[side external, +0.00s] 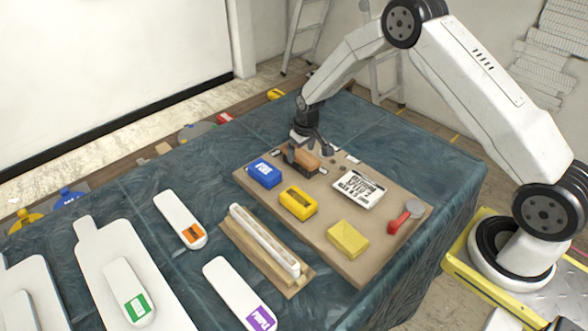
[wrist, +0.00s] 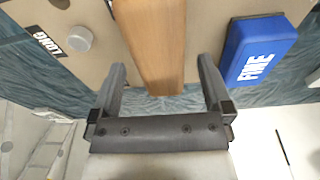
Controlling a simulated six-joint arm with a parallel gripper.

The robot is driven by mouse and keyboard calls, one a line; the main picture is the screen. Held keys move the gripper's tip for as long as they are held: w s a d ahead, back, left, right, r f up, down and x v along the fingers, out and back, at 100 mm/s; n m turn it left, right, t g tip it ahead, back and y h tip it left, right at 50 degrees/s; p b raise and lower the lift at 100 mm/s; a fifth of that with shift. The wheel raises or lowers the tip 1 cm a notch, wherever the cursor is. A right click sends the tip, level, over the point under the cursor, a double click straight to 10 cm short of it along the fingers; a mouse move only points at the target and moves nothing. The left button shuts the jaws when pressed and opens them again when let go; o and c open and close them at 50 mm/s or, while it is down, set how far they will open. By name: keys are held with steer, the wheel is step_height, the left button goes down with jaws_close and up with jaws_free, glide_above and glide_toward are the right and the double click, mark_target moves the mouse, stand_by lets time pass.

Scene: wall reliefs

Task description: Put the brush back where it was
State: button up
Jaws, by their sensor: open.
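The brush, a brown wooden block, lies on the beige board (side external: 330,222) near its far edge in the side view (side external: 305,161). In the wrist view its wooden back (wrist: 150,45) is between and ahead of my fingers. My gripper (side external: 307,146) is at the brush in the side view; in the wrist view my gripper (wrist: 163,80) is open, with a finger on either side of the brush's near end. No contact can be made out. The brush's underside is hidden in the wrist view.
A blue block marked FINE (wrist: 255,50) lies close to the right of the brush; the side view shows it too (side external: 264,172). A yellow block (side external: 298,203), a white lettered plate (side external: 358,189), a yellow sponge-like block (side external: 348,238) and a red-handled tool (side external: 400,216) share the board.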

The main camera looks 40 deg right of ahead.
mark_target(306, 157)
step_height(306, 157, up, 9)
steer(key=s, duration=0.1)
steer(key=shift+s, duration=0.2)
steer(key=shift+f, duration=0.1)
stand_by(0.6)
steer(key=s+a+r, duration=0.2)
steer(key=s+r, duration=0.1)
steer(key=s, duration=0.9)
steer(key=s+a+r, duration=0.3)
steer(key=s, duration=0.9)
steer(key=shift+s+a+r+t, duration=0.15)
steer(key=shift+s+r+t, duration=0.05)
steer(key=shift+r+t, duration=0.2)
